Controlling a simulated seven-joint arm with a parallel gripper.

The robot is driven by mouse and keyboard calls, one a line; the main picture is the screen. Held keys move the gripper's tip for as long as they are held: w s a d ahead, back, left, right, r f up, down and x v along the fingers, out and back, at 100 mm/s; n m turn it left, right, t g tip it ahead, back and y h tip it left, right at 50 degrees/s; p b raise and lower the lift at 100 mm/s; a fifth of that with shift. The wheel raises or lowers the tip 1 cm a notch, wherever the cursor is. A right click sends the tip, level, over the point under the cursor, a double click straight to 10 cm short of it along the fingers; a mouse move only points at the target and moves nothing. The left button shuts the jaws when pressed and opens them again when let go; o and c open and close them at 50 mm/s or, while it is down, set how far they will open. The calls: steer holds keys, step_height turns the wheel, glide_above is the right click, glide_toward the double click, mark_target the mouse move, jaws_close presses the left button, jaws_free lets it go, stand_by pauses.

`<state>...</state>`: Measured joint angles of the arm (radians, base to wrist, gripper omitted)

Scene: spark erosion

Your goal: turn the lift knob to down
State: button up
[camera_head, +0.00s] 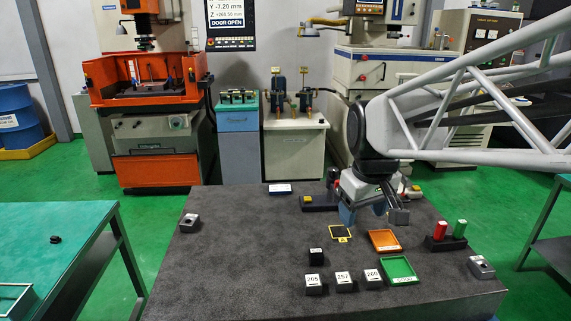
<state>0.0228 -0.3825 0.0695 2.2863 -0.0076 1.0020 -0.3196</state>
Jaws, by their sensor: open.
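My gripper (374,211) is open and hangs over the back right of the dark grey table (225,255). Its two fingers are apart with nothing seen between them. Right behind it is a low dark unit (318,204) with a yellow patch at its left end and a dark upright part (333,178) with some red. Another yellow part (414,191) shows to the right of the gripper. My gripper hides the middle of this area. I cannot make out which part is the lift knob, nor its setting.
Nearer on the table are an orange tray (371,248), a green tray (386,279), several dark numbered blocks (313,288) and a yellow-edged black pad (333,229). A holder with red and green cylinders (446,243) stands right. The table's left half is mostly clear.

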steer(key=w+d+r+n+g, duration=0.15)
steer(key=w+n, duration=0.35)
steer(key=w, duration=1.4)
steer(key=n, duration=0.4)
glide_above(333, 169)
steer(key=shift+g, duration=0.25)
step_height(333, 169, down, 4)
steer(key=shift+w+f, duration=0.1)
steer(key=shift+f, duration=0.05)
steer(key=shift+f, duration=3.9)
steer(key=c, duration=0.9)
steer(key=shift+c, duration=0.2)
